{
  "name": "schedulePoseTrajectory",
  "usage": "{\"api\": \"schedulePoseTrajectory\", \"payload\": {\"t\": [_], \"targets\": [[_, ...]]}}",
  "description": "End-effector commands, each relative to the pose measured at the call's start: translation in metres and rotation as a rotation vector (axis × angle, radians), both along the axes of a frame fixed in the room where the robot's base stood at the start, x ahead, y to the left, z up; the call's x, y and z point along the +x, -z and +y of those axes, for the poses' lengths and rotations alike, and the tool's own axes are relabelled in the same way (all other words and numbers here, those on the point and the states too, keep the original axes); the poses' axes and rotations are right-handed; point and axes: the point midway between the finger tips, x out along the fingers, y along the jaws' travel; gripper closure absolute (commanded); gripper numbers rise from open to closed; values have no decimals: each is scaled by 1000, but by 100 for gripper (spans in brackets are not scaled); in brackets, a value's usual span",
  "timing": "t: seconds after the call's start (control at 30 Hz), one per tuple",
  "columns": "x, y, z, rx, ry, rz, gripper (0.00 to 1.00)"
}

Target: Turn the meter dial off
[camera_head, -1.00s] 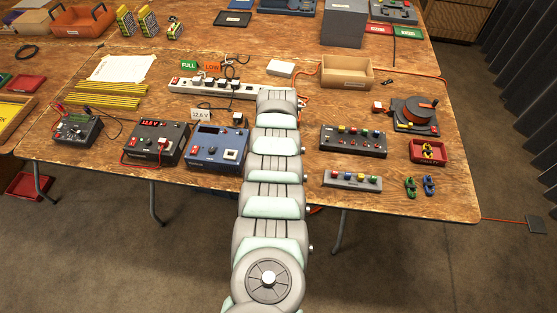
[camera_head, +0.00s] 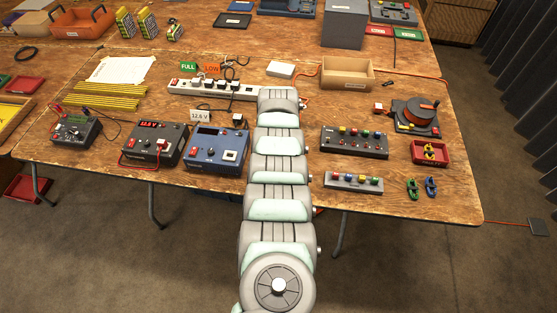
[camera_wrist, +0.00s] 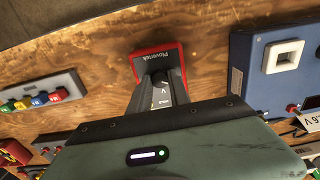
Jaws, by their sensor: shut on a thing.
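The meter (camera_wrist: 143,70) is a small red-edged handheld unit with a dark face, lying on the wooden table in the wrist view. Its dial (camera_wrist: 159,77) is a small dark knob, mostly covered by my fingers. My gripper (camera_wrist: 160,84) reaches over the meter from the bottom of the wrist view, with its fingers closed on the dial. The dial's pointer position is too small and covered to read. In the head view my arm hides the meter and my gripper.
A blue box (camera_head: 216,157) stands left of my arm, with a black power supply (camera_head: 157,143) beyond it. A grey button strip (camera_head: 352,182) and a black button panel (camera_head: 353,142) lie to the right. A power strip (camera_head: 195,87) is behind.

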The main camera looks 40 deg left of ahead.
Motion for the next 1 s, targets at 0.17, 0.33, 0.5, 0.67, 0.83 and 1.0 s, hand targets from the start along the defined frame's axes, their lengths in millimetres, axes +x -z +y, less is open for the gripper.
{"api": "schedulePoseTrajectory", "payload": {"t": [0.17,0.33,0.5,0.67,0.83,1.0], "targets": [[0,1,0,0,1,0,76],[0,1,0,0,1,0,62],[0,0,0,0,1,0,54],[0,0,0,0,1,0,54],[1,-16,0,2,1,-1,54],[2,-50,-1,0,2,-2,54]]}}
